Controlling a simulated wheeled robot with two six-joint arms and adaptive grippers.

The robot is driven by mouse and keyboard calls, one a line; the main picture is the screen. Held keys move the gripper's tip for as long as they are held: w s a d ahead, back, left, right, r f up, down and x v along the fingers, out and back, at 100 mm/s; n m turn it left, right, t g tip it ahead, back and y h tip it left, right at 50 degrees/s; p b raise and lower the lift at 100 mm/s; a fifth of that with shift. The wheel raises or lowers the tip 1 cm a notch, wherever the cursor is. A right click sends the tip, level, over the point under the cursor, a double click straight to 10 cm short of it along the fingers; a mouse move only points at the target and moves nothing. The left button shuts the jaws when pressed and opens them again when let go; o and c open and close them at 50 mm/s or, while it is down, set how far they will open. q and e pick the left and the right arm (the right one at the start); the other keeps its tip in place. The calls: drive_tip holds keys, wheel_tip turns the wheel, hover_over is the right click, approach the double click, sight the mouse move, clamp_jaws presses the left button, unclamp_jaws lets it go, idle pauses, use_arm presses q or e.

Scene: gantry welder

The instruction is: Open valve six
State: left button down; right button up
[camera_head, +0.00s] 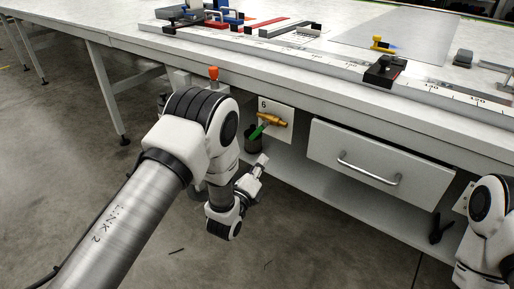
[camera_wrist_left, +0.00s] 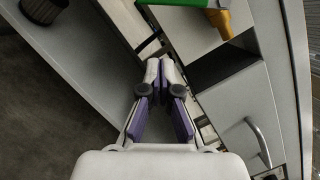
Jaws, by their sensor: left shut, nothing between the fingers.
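Valve six is on a pale plate marked 6 (camera_head: 278,112) under the table's front edge. It has a brass body (camera_head: 273,119) and a green handle (camera_head: 258,131), which slants down to the left in the head view. In the left wrist view the brass body (camera_wrist_left: 222,20) and part of the green handle (camera_wrist_left: 178,2) show at the top, the handle cut off by the frame. My left gripper (camera_head: 263,159) is below the valve, apart from it. In the wrist view its fingers (camera_wrist_left: 159,66) are together and empty. My right gripper is out of view.
A drawer (camera_head: 372,160) with a bar handle is right of the valve. A dark cylinder (camera_head: 252,140) is behind the handle. An orange-topped part (camera_head: 213,73) is at the table edge. The welding table (camera_head: 300,62) overhangs; a lower shelf (camera_head: 325,205) runs beneath.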

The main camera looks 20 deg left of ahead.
sight(256, 134)
use_arm(q)
drive_tip(key=w+a+r, duration=0.1)
drive_tip(key=w, duration=0.1)
drive_tip(key=w+a+r, duration=0.1)
drive_tip(key=shift+w+a+r, duration=0.3)
drive_tip(key=shift+w+r, duration=0.05)
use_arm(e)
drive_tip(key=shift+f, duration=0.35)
